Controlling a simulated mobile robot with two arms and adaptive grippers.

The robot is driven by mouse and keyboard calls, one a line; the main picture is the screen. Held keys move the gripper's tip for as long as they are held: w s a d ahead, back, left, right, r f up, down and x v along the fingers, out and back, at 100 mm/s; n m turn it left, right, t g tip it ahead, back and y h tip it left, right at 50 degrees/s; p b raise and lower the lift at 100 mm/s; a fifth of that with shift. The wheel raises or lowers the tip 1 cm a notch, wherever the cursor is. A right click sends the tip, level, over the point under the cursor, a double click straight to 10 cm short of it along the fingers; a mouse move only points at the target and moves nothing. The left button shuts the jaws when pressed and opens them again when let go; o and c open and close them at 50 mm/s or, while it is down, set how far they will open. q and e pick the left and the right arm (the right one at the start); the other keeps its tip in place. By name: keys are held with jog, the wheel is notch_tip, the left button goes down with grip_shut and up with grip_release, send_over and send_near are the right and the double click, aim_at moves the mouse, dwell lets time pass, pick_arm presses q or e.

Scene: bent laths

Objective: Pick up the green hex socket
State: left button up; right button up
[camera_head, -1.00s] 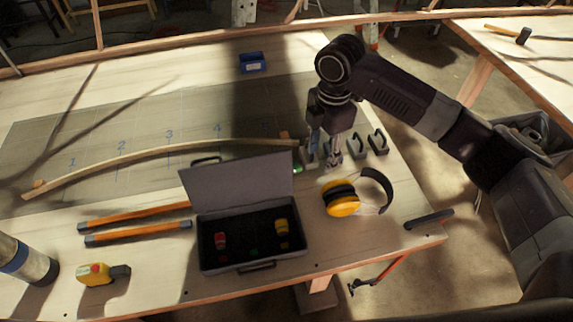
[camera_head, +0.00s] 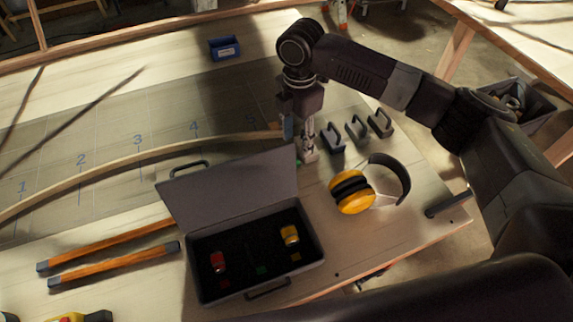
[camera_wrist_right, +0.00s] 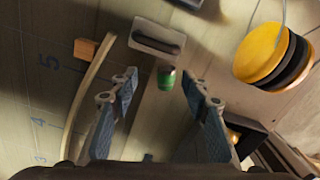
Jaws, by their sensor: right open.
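The green hex socket (camera_wrist_right: 166,77) stands on the table in the right wrist view, ahead of and between my right gripper's fingertips (camera_wrist_right: 158,84). It is beside a grey block-like clamp (camera_wrist_right: 158,38). I see no contact with the fingers. In the head view only a small green bit of the socket (camera_head: 299,156) shows, behind the raised lid of the case. My right gripper (camera_head: 299,142) is open and points down there. My left gripper is out of view.
A bent wooden lath (camera_head: 150,153) ends beside the right gripper. Several clamps (camera_head: 357,130) stand to its right. Yellow earmuffs (camera_head: 352,192) lie in front of them. Two orange bars (camera_head: 115,264) lie left of the case. A blue bin (camera_head: 224,48) stands farther back.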

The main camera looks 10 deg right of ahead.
jog(key=shift+s+d+f, duration=0.1)
jog(key=shift+s+f, duration=0.1)
jog(key=shift+f, duration=0.2)
jog(key=f+p, duration=0.1)
jog(key=f, duration=0.1)
jog(key=s+f+p, duration=0.1)
jog(key=f, duration=0.1)
jog(key=shift+f, duration=0.2)
jog(key=shift+w+f, duration=0.1)
jog(key=shift+f, duration=0.25)
jog(key=shift+c, duration=0.5)
grip_shut()
jog(key=shift+r, duration=0.15)
